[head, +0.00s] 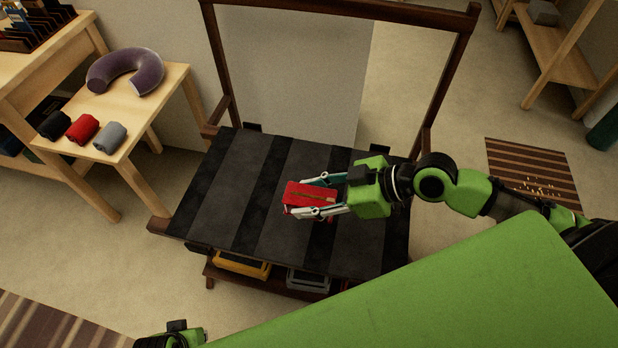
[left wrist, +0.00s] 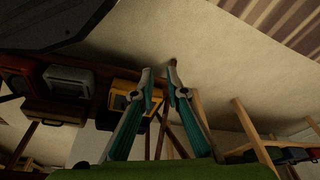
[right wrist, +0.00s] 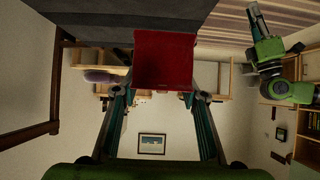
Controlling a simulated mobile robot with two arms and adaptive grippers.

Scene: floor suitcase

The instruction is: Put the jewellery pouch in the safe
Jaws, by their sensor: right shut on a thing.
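The jewellery pouch (head: 311,194) is red with a gold-coloured zip line. My right gripper (head: 318,196) is shut on it, over the dark striped top of the rack (head: 230,190). In the right wrist view the pouch (right wrist: 164,60) sits between the fingertips. My left gripper (left wrist: 160,88) is empty, its fingertips a little apart, with no object between them. In the head view only part of my left arm shows at the bottom edge. A grey box (head: 308,280) and a yellow box (head: 243,264) are under the rack top; I cannot tell whether either is the safe.
The left wrist view also shows the grey box (left wrist: 70,82) and yellow box (left wrist: 124,93) on the lower shelf. A wooden side table at left holds a purple neck pillow (head: 125,72) and several rolled cloths (head: 82,129). The rack's wooden frame stands behind its top.

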